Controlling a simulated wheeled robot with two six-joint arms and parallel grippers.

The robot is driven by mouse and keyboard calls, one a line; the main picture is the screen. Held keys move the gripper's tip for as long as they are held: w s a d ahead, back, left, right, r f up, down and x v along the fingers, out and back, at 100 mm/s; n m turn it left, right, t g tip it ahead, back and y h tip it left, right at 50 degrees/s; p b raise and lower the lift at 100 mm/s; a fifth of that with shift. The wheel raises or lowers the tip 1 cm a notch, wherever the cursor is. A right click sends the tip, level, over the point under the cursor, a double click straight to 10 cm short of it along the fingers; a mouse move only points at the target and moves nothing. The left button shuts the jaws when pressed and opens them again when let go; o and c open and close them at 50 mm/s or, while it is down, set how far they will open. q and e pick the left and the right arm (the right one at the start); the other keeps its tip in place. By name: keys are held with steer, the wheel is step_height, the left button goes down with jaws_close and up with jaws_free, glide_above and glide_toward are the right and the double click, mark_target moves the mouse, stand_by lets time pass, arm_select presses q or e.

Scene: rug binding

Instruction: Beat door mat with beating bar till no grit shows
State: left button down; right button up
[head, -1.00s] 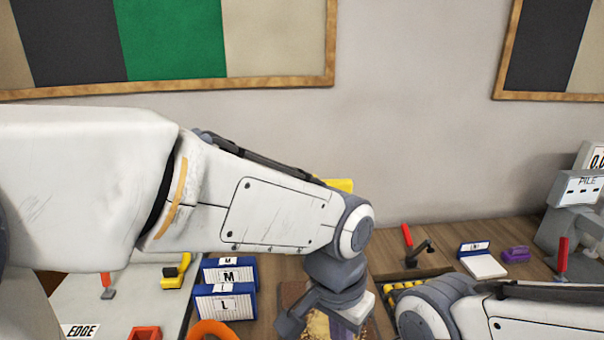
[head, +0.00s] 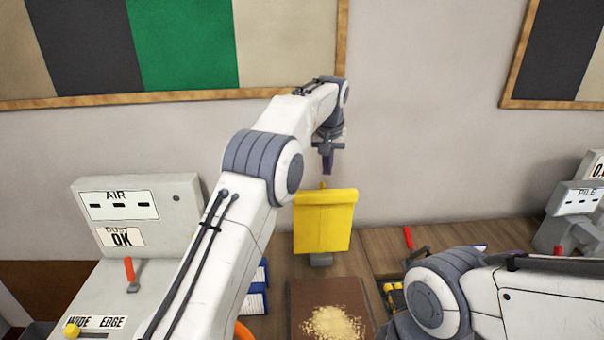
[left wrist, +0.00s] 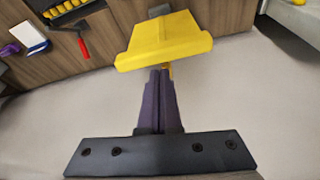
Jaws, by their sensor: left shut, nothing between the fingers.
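The door mat (head: 302,297) is a dark brown rectangle at the bottom centre of the head view. A patch of tan grit (head: 333,322) lies on it, and its near edge is cut off. My left gripper (head: 327,172) is raised high, close above a yellow panel (head: 325,222) on a grey foot behind the mat. Its fingers are shut and empty; in the left wrist view its fingertips (left wrist: 161,72) point toward the yellow panel (left wrist: 165,40). I cannot make out the beating bar for certain. My right gripper is out of view.
A grey machine (head: 135,225) with AIR and OK labels and a red lever stands at left. Blue-and-white boxes (head: 254,300) are partly behind my left arm. A grey PILE device (head: 572,215) stands at right. The wall is behind.

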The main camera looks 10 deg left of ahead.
arm_select(q)
steer(key=w+a+n+p, duration=0.2)
steer(key=w+a, duration=0.2)
steer(key=a, duration=0.4)
steer(key=shift+w+a+r+y, duration=0.15)
steer(key=shift+w+r+y, duration=0.15)
steer(key=shift+w+y, duration=0.1)
step_height(320, 180, down, 9)
steer(key=p, duration=0.2)
steer(key=shift+s+f, duration=0.2)
steer(key=shift+s, duration=0.05)
stand_by(0.7)
